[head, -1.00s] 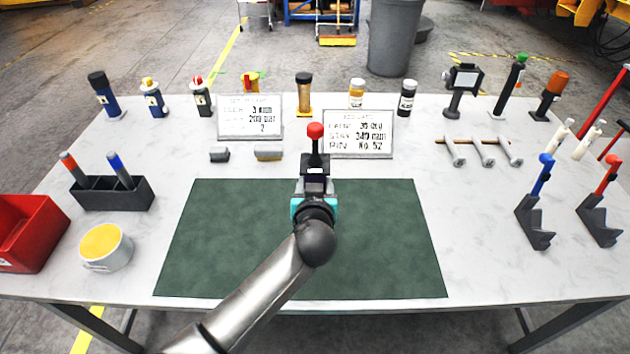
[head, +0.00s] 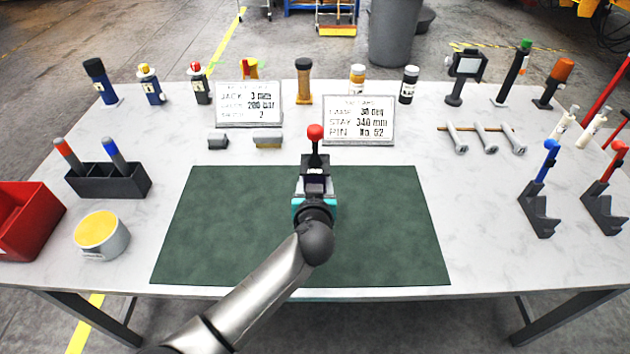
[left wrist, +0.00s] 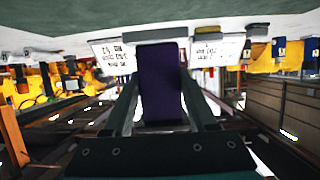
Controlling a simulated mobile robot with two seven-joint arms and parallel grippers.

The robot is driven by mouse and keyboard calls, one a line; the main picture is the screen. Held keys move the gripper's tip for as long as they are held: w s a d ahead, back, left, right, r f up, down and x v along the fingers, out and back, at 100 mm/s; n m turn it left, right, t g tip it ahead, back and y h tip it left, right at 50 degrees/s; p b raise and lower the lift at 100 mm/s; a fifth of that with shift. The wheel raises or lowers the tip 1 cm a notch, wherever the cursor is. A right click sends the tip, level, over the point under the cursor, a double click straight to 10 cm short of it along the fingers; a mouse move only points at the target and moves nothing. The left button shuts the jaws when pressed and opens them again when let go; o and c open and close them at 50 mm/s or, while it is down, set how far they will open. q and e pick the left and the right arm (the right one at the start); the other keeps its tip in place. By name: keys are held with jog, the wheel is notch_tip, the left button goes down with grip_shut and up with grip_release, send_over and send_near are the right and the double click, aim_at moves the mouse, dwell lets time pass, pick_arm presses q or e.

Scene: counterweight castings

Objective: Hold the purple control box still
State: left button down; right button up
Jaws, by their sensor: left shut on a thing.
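The purple control box (head: 315,172) shows as a small dark box with a red ball-topped lever standing up from it. It is over the middle of the green mat (head: 210,235), and I cannot tell its height above the mat. My left gripper (head: 315,188) is shut on it from the near side and hides its lower part. In the left wrist view the box (left wrist: 161,85) is a purple block between the two dark fingers of the gripper (left wrist: 162,105). My right gripper is in neither view.
Two white signs (head: 249,104) stand behind the mat. Bottles and tools line the back edge. A black holder (head: 108,181), a yellow-topped tin (head: 102,236) and a red bin (head: 28,220) are at left. Levers on dark brackets (head: 538,210) stand at right. The mat around the gripper is clear.

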pick_arm(q)
jog(key=shift+w+f+b, duration=0.1)
jog(key=shift+f+b, duration=1.25)
jog(key=shift+f, duration=1.05)
jog(key=shift+f, duration=0.15)
jog(key=shift+f, duration=0.7)
jog(key=shift+f, duration=0.2)
dwell(1.0)
jog(key=shift+s+f+p, duration=0.2)
jog(key=shift+f+p, duration=0.15)
jog(key=shift+p, duration=0.15)
dwell(1.7)
